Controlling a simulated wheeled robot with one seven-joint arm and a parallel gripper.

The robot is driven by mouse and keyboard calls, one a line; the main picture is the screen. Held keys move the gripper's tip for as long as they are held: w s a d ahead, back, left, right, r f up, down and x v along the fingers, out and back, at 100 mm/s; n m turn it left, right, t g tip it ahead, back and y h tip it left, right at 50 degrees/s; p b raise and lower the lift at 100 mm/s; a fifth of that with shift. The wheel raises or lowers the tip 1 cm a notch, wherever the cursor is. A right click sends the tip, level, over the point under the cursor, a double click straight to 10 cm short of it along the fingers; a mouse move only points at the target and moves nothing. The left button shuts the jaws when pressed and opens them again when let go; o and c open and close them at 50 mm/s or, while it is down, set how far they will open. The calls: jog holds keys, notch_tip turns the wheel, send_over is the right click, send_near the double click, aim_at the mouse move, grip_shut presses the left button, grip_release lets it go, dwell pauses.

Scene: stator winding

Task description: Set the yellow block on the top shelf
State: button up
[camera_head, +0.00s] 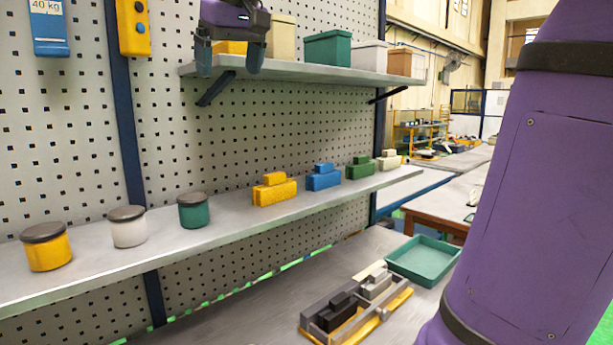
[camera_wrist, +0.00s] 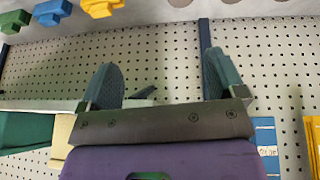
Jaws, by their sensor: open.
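The yellow block (camera_head: 275,190) is stepped and stands on the middle shelf (camera_head: 330,202), left of a blue one. The wrist view also shows the yellow block (camera_wrist: 101,8) at its top edge. The top shelf (camera_head: 320,74) is higher up and holds a row of boxes. My gripper (camera_head: 229,70) is at the left end of the top shelf, fingers pointing down, well above the yellow block. In the wrist view my gripper (camera_wrist: 160,60) is open, with only pegboard and a shelf bracket visible between its fingers. A yellow thing (camera_head: 230,47) behind the fingers is partly hidden.
The top shelf carries cream (camera_head: 281,36), green (camera_head: 328,49), white (camera_head: 370,56) and brown (camera_head: 405,62) boxes. Blue (camera_head: 323,177) and green (camera_head: 360,168) stepped blocks and lidded jars (camera_head: 128,227) line the middle shelf. A green tray (camera_head: 424,262) lies on the bench below.

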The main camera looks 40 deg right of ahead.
jog(key=s+f, duration=0.9)
jog(key=f, duration=0.3)
jog(key=s+f+y, duration=0.1)
jog(key=s+f, duration=0.9)
jog(key=f, duration=0.3)
jog(key=shift+f+t, duration=0.3)
